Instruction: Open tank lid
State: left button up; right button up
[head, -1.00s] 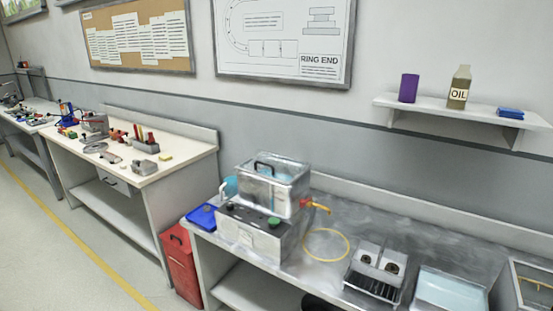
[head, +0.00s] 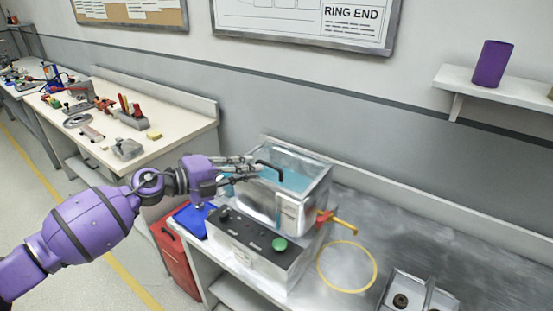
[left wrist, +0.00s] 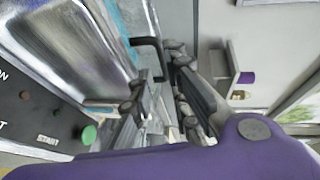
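The metal tank (head: 288,207) stands on a grey control box on the steel bench. Its top shows pale blue inside a metal rim, and the lid (head: 292,178) looks shut. A black bar handle (head: 270,164) rises at the lid's left side. My left gripper (head: 248,166) reaches in from the left with its fingers at the handle. In the left wrist view the handle (left wrist: 152,43) lies by the fingertips of the left gripper (left wrist: 160,66), whose fingers are spread apart. I cannot tell whether they touch it. My right gripper is out of view.
The control box (head: 245,245) has a green button (head: 280,244) on its front right. The wall is behind.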

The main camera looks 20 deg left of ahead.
aim_at(268, 166)
pick_arm(q)
jog(key=shift+w+d+r, duration=0.15)
jog(key=shift+w+d, duration=0.05)
jog(key=shift+d, duration=0.35)
jog(key=shift+w+d+r, duration=0.15)
jog(key=shift+d, duration=0.35)
jog(key=x, duration=0.4)
jog(key=shift+w+a+f, duration=0.2)
jog(key=shift+w+f, duration=0.1)
jog(key=shift+w+d, duration=0.15)
jog(key=shift+d, duration=0.15)
jog(key=shift+w, duration=0.1)
jog(key=c, duration=0.3)
jog(key=shift+f, duration=0.1)
grip_shut()
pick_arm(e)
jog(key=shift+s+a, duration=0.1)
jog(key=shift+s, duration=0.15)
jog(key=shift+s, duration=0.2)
